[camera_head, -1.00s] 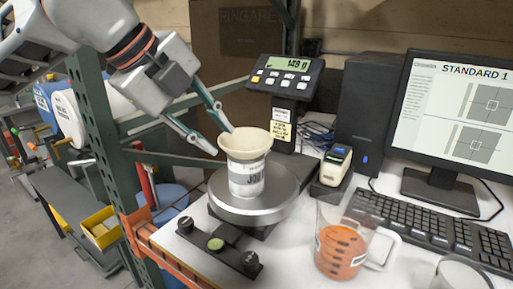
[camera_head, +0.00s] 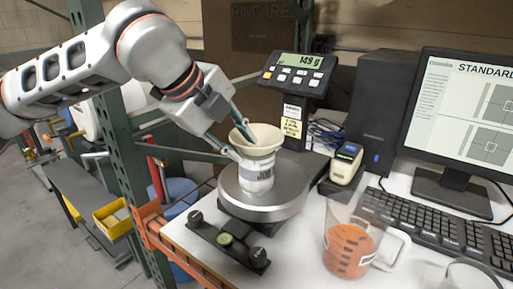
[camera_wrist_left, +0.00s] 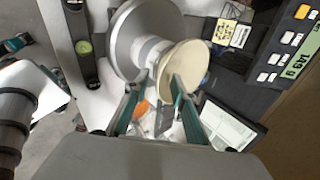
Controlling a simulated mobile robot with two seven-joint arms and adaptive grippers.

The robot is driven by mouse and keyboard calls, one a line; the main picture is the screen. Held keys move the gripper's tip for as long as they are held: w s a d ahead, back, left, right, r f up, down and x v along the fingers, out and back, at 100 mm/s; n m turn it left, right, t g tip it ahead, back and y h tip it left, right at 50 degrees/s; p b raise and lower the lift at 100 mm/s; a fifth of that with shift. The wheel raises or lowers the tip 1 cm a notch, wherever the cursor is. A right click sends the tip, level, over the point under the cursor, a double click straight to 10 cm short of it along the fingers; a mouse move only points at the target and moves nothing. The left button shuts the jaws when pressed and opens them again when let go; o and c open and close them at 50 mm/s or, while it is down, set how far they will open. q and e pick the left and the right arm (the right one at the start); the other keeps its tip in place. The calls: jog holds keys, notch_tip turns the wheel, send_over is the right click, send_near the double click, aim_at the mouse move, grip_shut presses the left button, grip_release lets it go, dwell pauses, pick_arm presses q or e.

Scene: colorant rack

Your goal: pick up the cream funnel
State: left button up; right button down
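The cream funnel (camera_head: 264,140) sits upright in the mouth of a white labelled container (camera_head: 257,178) on the round metal scale pan (camera_head: 285,199). My left gripper (camera_head: 246,149) reaches down to the funnel's left side with its fingers apart. One fingertip is inside the funnel's mouth and the other is outside its wall. In the left wrist view, the funnel (camera_wrist_left: 190,62) lies at the tips of my spread left fingers (camera_wrist_left: 158,78). I cannot tell whether either finger touches it. My right gripper is not in view.
The scale display (camera_head: 293,74) reads about 149 g behind the pan. A beaker of orange liquid (camera_head: 347,250) stands front right, near a keyboard (camera_head: 440,228) and monitor (camera_head: 470,110). A green rack post (camera_head: 118,150) stands left of the pan.

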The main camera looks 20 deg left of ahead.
pick_arm(q)
grip_shut()
